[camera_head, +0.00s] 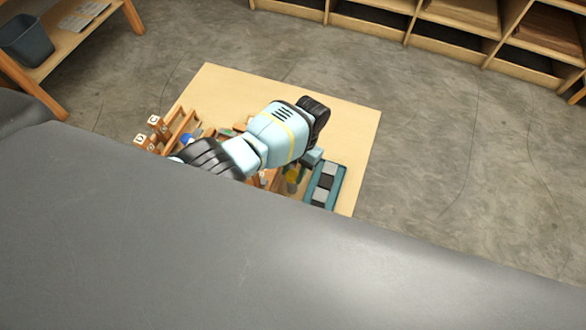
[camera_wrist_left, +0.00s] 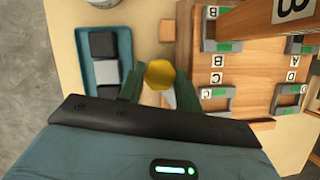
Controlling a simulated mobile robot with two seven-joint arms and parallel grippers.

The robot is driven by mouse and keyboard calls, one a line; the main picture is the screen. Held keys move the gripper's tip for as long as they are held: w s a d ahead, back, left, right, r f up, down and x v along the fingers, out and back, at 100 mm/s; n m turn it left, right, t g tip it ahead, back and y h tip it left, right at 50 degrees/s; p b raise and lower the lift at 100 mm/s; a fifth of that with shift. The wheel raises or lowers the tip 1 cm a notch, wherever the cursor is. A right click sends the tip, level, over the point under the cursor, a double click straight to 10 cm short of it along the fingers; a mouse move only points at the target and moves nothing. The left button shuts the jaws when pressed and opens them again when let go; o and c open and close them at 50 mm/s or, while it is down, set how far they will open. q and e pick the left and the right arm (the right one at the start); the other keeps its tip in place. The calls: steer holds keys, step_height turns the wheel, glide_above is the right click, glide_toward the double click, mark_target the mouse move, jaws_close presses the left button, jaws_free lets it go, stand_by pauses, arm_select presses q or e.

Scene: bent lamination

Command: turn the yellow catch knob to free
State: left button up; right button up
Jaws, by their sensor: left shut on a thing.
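The yellow catch knob (camera_wrist_left: 159,75) shows as a round yellow top in the left wrist view. The two dark green fingers of my left gripper (camera_wrist_left: 159,82) stand on either side of it, shut on it. Its marking and the catch beneath are hidden, so I cannot tell which way it is turned. In the head view my left arm reaches over the table, and a small yellow patch (camera_head: 291,178) shows below the wrist. My right gripper is in neither view.
A wooden fixture (camera_wrist_left: 250,75) with lettered blocks and grey-green clamps stands right of the knob in the wrist view. A teal tray (camera_wrist_left: 86,73) with dark and grey blocks lies left. The table (camera_head: 345,120) has bare room at its far right.

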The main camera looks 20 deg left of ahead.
arm_select(q)
steer(key=m+y, duration=0.1)
steer(key=m, duration=0.1)
steer(key=shift+d+m, duration=0.15)
steer(key=shift+m, duration=0.25)
steer(key=shift+s+m+t+y+p, duration=0.1)
steer(key=shift+m+t+y+p, duration=0.4)
steer(key=shift+m, duration=1.2)
steer(key=o, duration=1)
